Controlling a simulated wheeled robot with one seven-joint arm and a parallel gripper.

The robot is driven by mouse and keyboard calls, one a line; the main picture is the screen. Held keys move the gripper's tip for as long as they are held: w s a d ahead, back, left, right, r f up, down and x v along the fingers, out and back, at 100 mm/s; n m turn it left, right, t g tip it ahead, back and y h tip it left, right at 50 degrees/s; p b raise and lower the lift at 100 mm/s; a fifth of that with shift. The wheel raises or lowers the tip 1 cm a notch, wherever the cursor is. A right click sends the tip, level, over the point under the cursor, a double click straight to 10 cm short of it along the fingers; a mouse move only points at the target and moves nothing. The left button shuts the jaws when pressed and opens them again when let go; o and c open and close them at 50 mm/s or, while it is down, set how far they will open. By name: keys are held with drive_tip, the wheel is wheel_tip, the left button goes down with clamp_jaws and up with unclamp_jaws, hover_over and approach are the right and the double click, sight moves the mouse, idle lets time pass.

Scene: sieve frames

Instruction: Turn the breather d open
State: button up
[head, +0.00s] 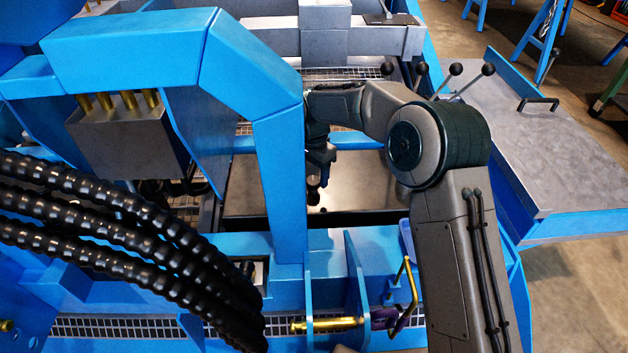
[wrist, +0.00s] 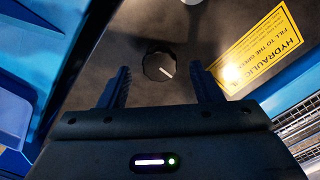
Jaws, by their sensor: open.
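A round black knob (wrist: 159,67) with a white pointer line sits on a dark metal plate in the wrist view. I take it to be breather d, though I can read no letter on it. Its white line points toward the lower right. My gripper (wrist: 159,73) is open, with one finger to the left and one to the right of the knob in the picture. I see no contact, and the depth between fingertips and knob is unclear. In the head view my gripper (head: 316,185) hangs over the dark tank top (head: 355,190), partly behind a blue post.
A blue frame post (head: 283,180) stands close left of my gripper. Thick black hoses (head: 120,235) cross the lower left. A yellow hydraulic label (wrist: 262,47) lies right of the knob. A pale round fitting (wrist: 191,2) shows at the wrist view's top edge.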

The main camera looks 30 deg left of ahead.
drive_tip(key=shift+f, duration=0.9)
drive_tip(key=shift+c, duration=0.3)
drive_tip(key=c, duration=0.9)
drive_tip(key=shift+d, duration=0.15)
drive_tip(key=shift+c, duration=0.2)
